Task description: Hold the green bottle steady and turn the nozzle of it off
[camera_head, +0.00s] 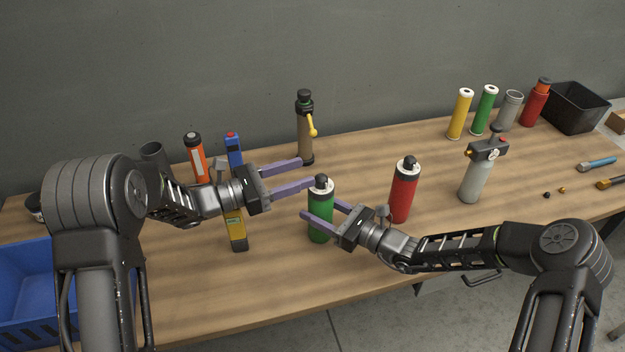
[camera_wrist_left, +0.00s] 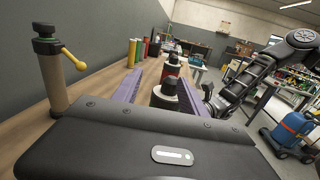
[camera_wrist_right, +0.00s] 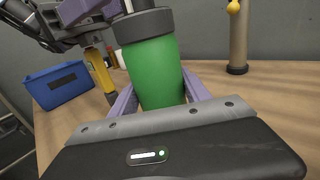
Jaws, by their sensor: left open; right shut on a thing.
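The green bottle (camera_head: 320,212) stands upright near the table's front edge, with a dark grey and black nozzle (camera_head: 321,182) on top. My right gripper (camera_head: 320,209) is shut on the bottle's body, and its fingers flank the green side in the right wrist view (camera_wrist_right: 155,85). My left gripper (camera_head: 305,173) is open just above and to the left of the nozzle. I cannot tell whether a left finger touches the nozzle.
A red bottle (camera_head: 403,192) stands close to the right. A tan cylinder with a yellow lever (camera_head: 305,130) stands behind. A blue and yellow tool (camera_head: 236,190) and an orange canister (camera_head: 196,155) are to the left. A grey bottle (camera_head: 475,178) stands farther right. The front middle table is clear.

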